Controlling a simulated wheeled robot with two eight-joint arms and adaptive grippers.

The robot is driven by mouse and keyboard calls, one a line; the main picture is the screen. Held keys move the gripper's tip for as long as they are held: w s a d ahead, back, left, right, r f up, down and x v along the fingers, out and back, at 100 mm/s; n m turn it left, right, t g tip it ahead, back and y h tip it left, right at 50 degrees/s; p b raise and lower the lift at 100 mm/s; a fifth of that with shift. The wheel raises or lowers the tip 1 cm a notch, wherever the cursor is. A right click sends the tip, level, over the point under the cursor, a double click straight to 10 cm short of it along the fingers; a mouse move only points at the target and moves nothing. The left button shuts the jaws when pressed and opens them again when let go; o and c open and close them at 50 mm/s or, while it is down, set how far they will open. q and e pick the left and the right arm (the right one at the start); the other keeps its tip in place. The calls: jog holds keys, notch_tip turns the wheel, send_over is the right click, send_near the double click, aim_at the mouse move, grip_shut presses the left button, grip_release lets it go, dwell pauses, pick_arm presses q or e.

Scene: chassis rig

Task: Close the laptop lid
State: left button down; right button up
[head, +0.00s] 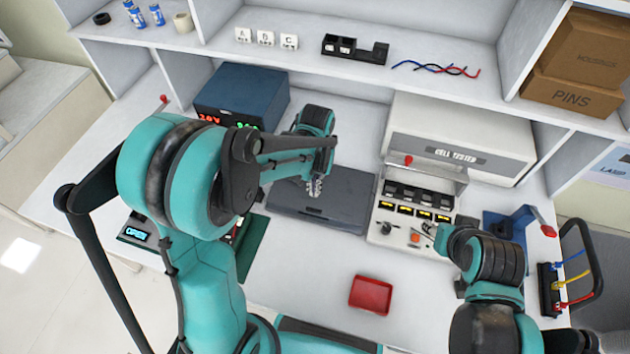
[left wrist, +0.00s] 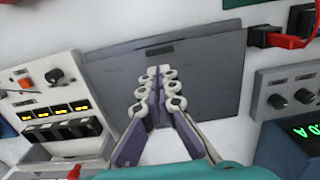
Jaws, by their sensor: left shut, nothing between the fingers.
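The laptop (head: 345,207) is a dark grey flat slab on the bench, left of the cell tester. It also shows in the left wrist view (left wrist: 215,75), where its lid looks folded down flat or nearly flat over the base; I cannot tell whether a small gap is left. My left gripper (head: 315,188) is over the laptop, pointing down. In the left wrist view its fingers (left wrist: 161,72) are together, with nothing between them, in front of the lid. Part of the laptop is hidden by my left arm. My right gripper (head: 430,229) is by the tester's front panel, its fingers too small to read.
The cell tester (head: 510,140) stands right of the laptop, with the power supply (head: 241,92) behind at left. A red tray (head: 371,295) lies on the clear front bench. A blue stand (head: 503,225) and cable rack (head: 549,290) are at right. Shelves run along the back.

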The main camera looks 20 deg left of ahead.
aim_at(314, 209)
pick_arm(q)
jog(key=f, duration=0.2)
jog(key=f+b, duration=0.1)
jog(key=f, duration=0.2)
jog(key=f+b, duration=0.1)
jog(key=f, duration=0.1)
jog(key=shift+s+f, duration=0.15)
jog(key=shift+s, duration=0.1)
